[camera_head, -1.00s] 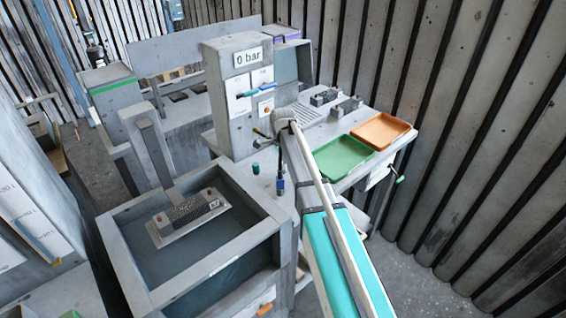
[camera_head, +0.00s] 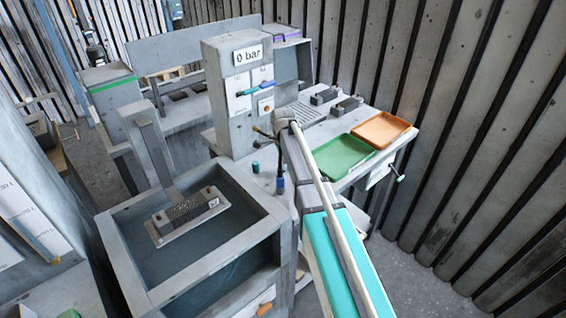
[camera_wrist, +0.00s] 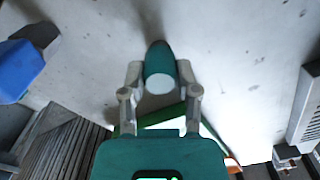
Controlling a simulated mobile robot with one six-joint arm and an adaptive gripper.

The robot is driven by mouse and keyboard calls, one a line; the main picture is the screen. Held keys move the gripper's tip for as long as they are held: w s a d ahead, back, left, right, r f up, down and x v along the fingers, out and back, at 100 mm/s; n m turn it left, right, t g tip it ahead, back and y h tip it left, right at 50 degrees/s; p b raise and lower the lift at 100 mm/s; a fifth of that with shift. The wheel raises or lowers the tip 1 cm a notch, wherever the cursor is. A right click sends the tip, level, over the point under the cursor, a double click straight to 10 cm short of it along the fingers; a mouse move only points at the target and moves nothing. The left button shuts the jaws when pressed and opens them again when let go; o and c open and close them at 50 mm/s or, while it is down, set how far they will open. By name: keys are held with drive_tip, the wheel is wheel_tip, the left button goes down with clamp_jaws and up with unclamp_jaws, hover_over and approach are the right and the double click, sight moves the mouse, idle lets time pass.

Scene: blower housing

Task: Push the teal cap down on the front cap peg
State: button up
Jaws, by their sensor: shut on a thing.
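In the wrist view my gripper (camera_wrist: 160,85) is shut on the teal cap (camera_wrist: 158,58), with one finger on each side of it. A pale round face shows at the cap's near end. Bare grey bench top shows around the cap; the peg under it cannot be made out, and I cannot tell how far down the cap sits. A small dark teal cylinder (camera_head: 255,167) stands on the bench there, left of a blue-ended fitting (camera_head: 280,184).
A green tray (camera_head: 366,163) and an orange tray (camera_head: 404,136) lie on the bench right of my arm. The grey column with the "0 bar" display (camera_head: 248,55) stands behind. An open tank (camera_head: 252,243) is at front left. A blue part (camera_wrist: 18,70) is at left in the wrist view.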

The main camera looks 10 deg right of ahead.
idle(0.3)
drive_tip(key=o, duration=1)
drive_tip(key=shift+r, duration=0.1)
wheel_tip(320, 180, up, 7)
drive_tip(key=p, duration=0.7)
drive_tip(key=shift+r, duration=0.1)
drive_tip(key=shift+s+a+r+n+p, duration=0.55)
drive_tip(key=shift+s+a+r+p, duration=0.65)
drive_tip(key=shift+s+a, duration=2)
drive_tip(key=shift+s+a+r+n+p, duration=0.5)
drive_tip(key=shift+s+a+r+p, duration=0.7)
drive_tip(key=shift+s+a, duration=2.05)
drive_tip(key=shift+s+a+r+n+p, duration=0.55)
drive_tip(key=shift+s+a+r+p, duration=1)
drive_tip(key=shift+a, duration=2.95)
drive_tip(key=shift+s+f, duration=0.3)
drive_tip(key=shift+f, duration=0.25)
